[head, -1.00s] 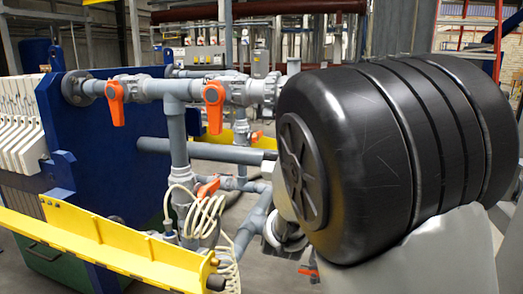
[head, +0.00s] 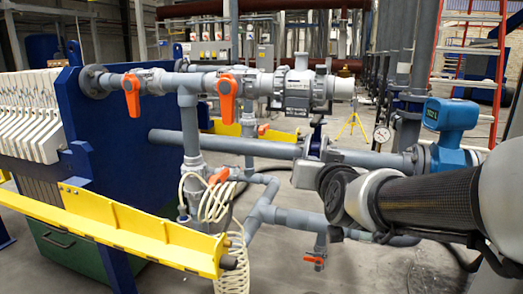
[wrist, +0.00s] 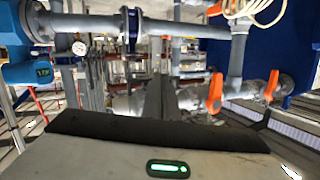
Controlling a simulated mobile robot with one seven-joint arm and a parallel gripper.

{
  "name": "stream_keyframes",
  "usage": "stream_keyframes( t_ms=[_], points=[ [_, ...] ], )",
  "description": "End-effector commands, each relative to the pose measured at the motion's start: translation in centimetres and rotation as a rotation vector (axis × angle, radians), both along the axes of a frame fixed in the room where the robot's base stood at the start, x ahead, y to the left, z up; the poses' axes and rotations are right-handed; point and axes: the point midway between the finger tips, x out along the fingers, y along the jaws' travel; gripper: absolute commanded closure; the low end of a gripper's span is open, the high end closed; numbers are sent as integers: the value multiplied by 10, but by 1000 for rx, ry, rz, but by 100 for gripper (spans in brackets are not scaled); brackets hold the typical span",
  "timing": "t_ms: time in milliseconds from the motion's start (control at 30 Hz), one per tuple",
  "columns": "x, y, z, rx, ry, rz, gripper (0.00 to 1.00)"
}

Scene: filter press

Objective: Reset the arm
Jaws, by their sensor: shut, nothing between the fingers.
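My arm (head: 430,200) reaches in from the right edge in the head view, low in front of the pipes. My gripper (wrist: 160,100) shows in the wrist view as two dark fingers standing together above the wide dark gripper body. It is shut, with nothing between the fingers. I cannot make out the fingertips clearly in the head view. The wrist picture appears upside down, with pipes and valves beyond the fingers.
Grey pipes with orange valve handles (head: 226,97) fill the middle. A blue flow meter (head: 449,115) is close above my arm. The filter press with white plates (head: 38,110), a blue end plate (head: 125,150) and a yellow rail (head: 140,225) stands left. A red ladder (head: 468,60) stands behind.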

Motion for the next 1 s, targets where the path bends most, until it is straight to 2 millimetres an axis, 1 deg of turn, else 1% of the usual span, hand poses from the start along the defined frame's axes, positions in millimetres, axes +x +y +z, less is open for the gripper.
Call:
stream_keyframes(
  t_ms=[33,67,100,167,200,267,300,367,400,567,600,633,867,967,1000],
  points=[
    [-21,0,-8,2,81,27,100],
    [-35,1,-16,-1,138,45,100],
    [-54,2,-27,-8,213,66,100],
    [-83,2,-42,-24,318,88,100],
    [-102,1,-52,-35,383,97,100],
    [-129,-1,-65,-54,473,104,100],
    [-146,-3,-72,-67,527,106,100],
    [-171,-7,-83,-85,605,103,100],
    [-187,-11,-89,-95,653,97,100],
    [-249,-24,-109,-139,833,61,100],
    [-264,-28,-113,-148,876,47,100],
    [-260,-27,-91,-146,870,54,100],
    [-258,-26,-30,-145,867,57,100],
    [-258,-26,3,-145,867,58,100],
    [-258,-25,19,-145,866,58,100]
  ],
)
